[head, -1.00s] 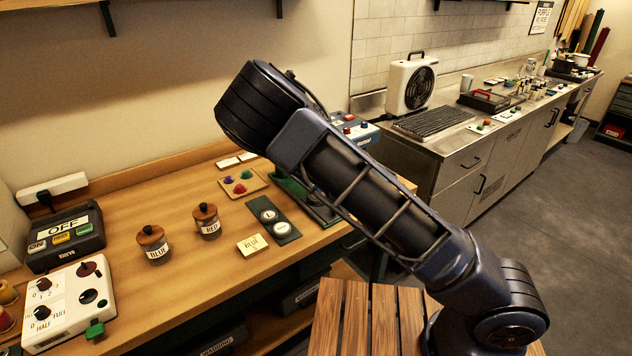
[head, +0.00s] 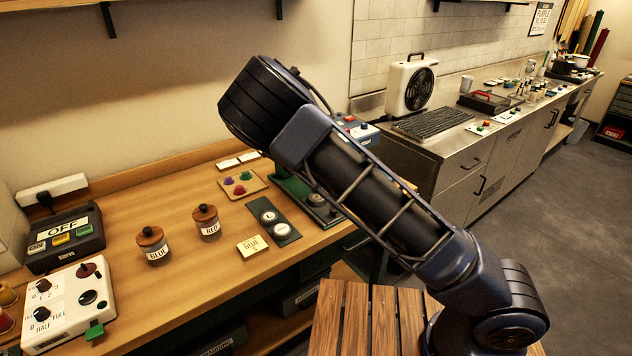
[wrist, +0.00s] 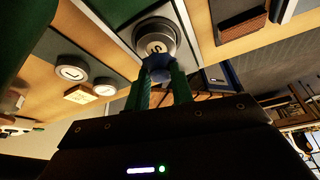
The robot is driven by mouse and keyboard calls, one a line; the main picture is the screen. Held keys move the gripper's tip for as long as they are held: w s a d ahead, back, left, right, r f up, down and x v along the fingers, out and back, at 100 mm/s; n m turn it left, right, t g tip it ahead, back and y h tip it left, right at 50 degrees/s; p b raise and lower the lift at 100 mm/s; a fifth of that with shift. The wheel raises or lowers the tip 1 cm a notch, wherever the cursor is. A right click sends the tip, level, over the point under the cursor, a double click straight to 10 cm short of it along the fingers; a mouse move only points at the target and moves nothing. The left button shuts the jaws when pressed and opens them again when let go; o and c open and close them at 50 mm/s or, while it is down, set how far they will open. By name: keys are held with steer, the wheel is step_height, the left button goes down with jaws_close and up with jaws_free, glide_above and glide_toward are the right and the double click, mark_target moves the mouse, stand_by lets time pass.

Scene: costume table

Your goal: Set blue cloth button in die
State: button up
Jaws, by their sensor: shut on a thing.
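In the wrist view, my gripper (wrist: 161,76) has its green fingers shut on a small blue piece, the blue cloth button (wrist: 160,69). The button is right at the near edge of a round silver die (wrist: 155,38) marked S. I cannot tell if they touch. In the head view, this die (head: 317,200) sits on the green press base (head: 291,188), partly behind my arm. My gripper and the button are hidden there by the arm.
A dark green board (head: 275,222) holds two more round dies. A BLUE card (head: 252,247), a tray of coloured buttons (head: 242,185) and the BLUE (head: 153,245) and RED (head: 206,222) jars stand left of it. Bare tabletop lies between them.

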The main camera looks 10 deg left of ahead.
steer(key=shift+r, duration=0.7)
stand_by(0.4)
steer(key=o, duration=0.7)
steer(key=shift+v, duration=5.45)
steer(key=shift+r, duration=0.1)
